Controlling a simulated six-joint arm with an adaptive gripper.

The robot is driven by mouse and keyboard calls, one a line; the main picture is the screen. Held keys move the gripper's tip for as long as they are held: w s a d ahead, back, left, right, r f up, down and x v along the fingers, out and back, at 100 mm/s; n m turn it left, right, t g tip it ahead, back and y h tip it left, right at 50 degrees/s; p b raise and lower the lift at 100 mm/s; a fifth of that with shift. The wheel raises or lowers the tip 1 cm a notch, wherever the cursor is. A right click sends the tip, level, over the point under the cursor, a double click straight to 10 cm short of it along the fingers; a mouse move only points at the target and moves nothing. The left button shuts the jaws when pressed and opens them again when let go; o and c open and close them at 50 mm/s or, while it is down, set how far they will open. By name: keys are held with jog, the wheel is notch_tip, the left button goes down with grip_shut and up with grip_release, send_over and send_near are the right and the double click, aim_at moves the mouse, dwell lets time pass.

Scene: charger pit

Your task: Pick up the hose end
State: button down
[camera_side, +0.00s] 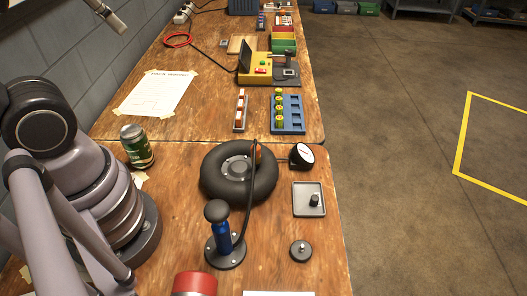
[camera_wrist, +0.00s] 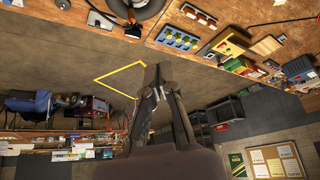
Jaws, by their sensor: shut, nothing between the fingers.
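A blue hand pump (camera_side: 222,238) with a black knob stands on the near bench in the side view. Its thin black hose (camera_side: 251,195) rises from the base and arcs over the right side of a black tire (camera_side: 212,178). The hose reaches a small orange-brown piece (camera_side: 258,151) at the tire's upper right; the exact hose end is too small to tell. My gripper is outside the side view. In the wrist view my gripper (camera_wrist: 158,72) is shut and empty, in the air away from the bench. Part of the tire (camera_wrist: 136,12) shows at the top there.
A round gauge (camera_side: 302,156), a grey tray (camera_side: 299,209) with a black peg, and a round dark disc (camera_side: 301,251) lie right of the tire. A green can (camera_side: 136,146) and a red cylinder (camera_side: 194,284) also stand here. The bench's right edge drops to open floor.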

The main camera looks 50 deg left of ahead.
jog(key=c, duration=1.8)
grip_release()
jog(key=o, duration=1)
jog(key=m+g, duration=0.5)
jog(key=m, duration=0.1)
send_over(256, 145)
notch_tip(256, 145, down, 18)
jog(key=shift+g, duration=0.3)
notch_tip(256, 145, down, 9)
jog(key=shift+f, duration=2.8)
